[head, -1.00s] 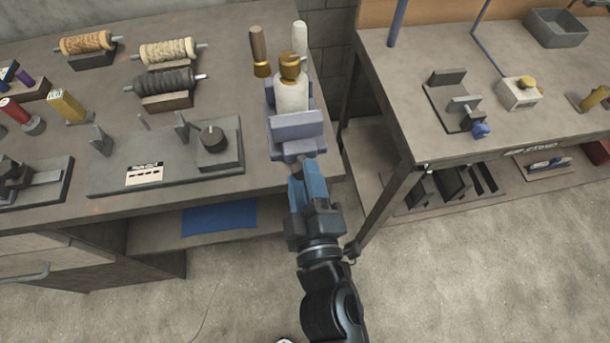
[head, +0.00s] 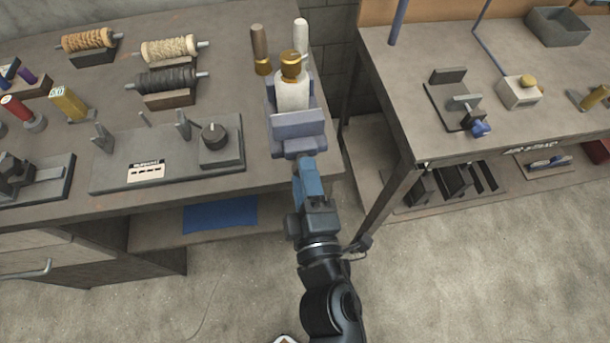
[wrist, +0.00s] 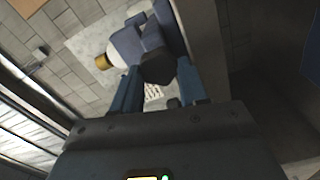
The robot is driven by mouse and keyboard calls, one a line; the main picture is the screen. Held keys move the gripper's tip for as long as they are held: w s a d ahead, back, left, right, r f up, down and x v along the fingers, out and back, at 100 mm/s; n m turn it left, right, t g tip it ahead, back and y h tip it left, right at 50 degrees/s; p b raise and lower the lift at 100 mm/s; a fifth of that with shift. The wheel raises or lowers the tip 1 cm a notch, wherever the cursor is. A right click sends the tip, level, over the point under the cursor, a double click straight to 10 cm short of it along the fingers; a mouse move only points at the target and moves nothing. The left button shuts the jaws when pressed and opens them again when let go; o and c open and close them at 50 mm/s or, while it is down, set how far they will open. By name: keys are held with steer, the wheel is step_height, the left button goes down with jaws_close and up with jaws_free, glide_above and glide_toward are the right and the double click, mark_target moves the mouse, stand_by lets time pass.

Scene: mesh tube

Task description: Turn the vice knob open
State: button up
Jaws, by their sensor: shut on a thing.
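The blue-grey vice (head: 298,127) stands at the right front corner of the left bench, with a white bottle with a gold cap (head: 292,92) upright at its jaws. My gripper (head: 307,172) reaches up to the vice's front face. In the wrist view the dark vice knob (wrist: 158,67) sits between the blue fingers of my gripper (wrist: 157,84), which are shut on it. The vice body (wrist: 138,40) shows just beyond the knob. In the head view the knob is hidden by the fingers and the vice.
A panel with a dial (head: 214,137) stands left of the vice. Brown (head: 260,48) and white handles stand behind it. Several wound spools lie at the back left. A second bench (head: 440,130) stands to the right, past a gap. The floor in front is clear.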

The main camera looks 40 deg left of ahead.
steer(key=o, duration=1)
steer(key=shift+o, duration=0.3)
steer(key=shift+f, duration=0.1)
steer(key=shift+f, duration=0.1)
